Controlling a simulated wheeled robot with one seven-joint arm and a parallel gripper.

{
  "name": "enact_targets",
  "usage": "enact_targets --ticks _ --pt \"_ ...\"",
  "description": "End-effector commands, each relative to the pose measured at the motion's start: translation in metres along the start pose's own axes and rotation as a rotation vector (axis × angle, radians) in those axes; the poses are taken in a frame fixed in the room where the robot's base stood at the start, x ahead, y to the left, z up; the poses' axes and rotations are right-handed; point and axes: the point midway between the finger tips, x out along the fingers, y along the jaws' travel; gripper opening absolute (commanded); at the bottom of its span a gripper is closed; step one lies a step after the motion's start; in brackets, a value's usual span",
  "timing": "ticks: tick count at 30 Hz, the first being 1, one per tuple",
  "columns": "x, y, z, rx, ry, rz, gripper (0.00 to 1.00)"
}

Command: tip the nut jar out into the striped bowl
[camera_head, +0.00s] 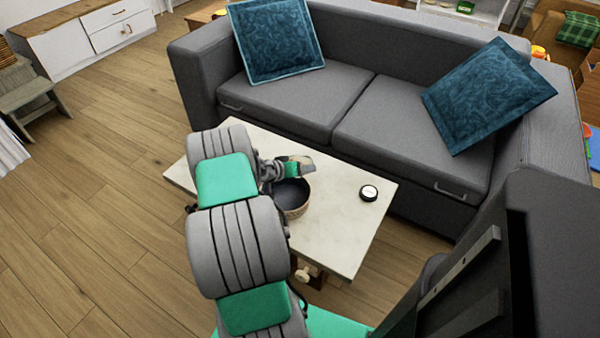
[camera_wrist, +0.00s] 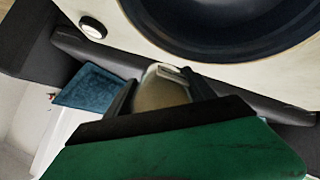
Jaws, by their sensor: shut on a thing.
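The bowl (camera_head: 293,208) stands on the white table, with a dark inside and a tan outer wall; its stripes are too small to make out. In the wrist view the bowl (camera_wrist: 140,14) fills the top, and the part of its dark inside that shows looks empty. My gripper (camera_wrist: 160,84) is shut on the nut jar (camera_wrist: 160,90), a small tan jar with a pale end, partly hidden by the fingers. In the head view the jar (camera_head: 302,159) is held tilted above the bowl's far side. I cannot tell whether nuts are in it.
A round black-and-white thing (camera_head: 369,193) lies on the table (camera_head: 340,240) to the right of the bowl. A grey sofa (camera_head: 350,110) with blue cushions stands close behind the table. The table's right part is otherwise clear.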

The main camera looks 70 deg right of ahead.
Motion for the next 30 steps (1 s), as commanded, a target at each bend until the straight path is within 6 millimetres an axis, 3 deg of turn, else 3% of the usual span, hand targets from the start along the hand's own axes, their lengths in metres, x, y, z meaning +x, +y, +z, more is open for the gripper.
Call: enact_targets --ticks 30 --pt "0.0055 -0.0026 0.0022 0.0 0.179 0.128 0.12"
